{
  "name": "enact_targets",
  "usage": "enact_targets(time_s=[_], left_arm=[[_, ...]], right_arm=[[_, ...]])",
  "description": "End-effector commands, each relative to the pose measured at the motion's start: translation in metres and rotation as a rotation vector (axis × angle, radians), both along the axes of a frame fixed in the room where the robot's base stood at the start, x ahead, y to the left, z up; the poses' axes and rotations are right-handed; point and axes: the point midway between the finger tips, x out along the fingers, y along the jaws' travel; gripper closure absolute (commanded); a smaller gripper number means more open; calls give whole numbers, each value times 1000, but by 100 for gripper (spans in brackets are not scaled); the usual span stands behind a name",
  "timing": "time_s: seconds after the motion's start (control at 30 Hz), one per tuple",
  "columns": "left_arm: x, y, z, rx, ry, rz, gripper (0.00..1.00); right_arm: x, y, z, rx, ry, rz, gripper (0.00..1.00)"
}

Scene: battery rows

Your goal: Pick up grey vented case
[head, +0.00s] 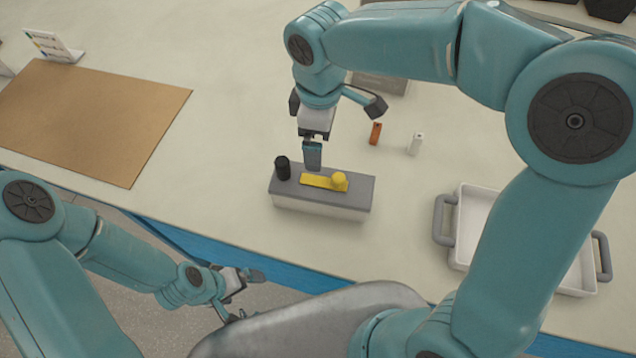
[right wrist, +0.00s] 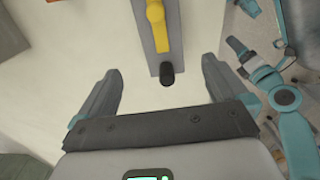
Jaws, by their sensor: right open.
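A grey box-like thing (head: 385,84) stands at the back, partly hidden behind my right arm; it may be the grey vented case, but I cannot make out vents. A grey-brown block (right wrist: 10,38) at the upper left of the right wrist view may be the same thing. My right gripper (head: 313,153) points down over the near grey-topped box, close to its black knob. In the right wrist view my right gripper (right wrist: 160,70) is open and empty, with the knob ahead between its fingers. My left gripper (head: 243,293) is open and empty off the table's front edge.
The grey-topped box (head: 300,203) carries a black knob (head: 282,168) and a yellow lever (head: 320,182). An orange piece (head: 375,133) and a white piece (head: 416,144) stand behind it. A white tray (head: 462,225) is right, a brown mat (head: 85,120) left. Table between mat and box is clear.

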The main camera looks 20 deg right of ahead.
Motion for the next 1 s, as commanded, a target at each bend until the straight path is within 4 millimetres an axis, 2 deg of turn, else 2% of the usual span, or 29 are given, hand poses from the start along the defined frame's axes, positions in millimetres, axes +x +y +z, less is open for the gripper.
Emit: enact_targets(time_s=[0.4,0.67,0.9,1.0], left_arm=[[0,0,5,0,0,0,0],[0,0,8,0,0,0,0],[0,0,16,0,0,0,0],[0,0,16,0,0,0,0]], right_arm=[[-1,0,-89,-1,6,0,0],[1,0,-112,-1,4,0,0],[2,-2,-150,0,6,0,0],[2,-2,-157,1,3,1,0]])
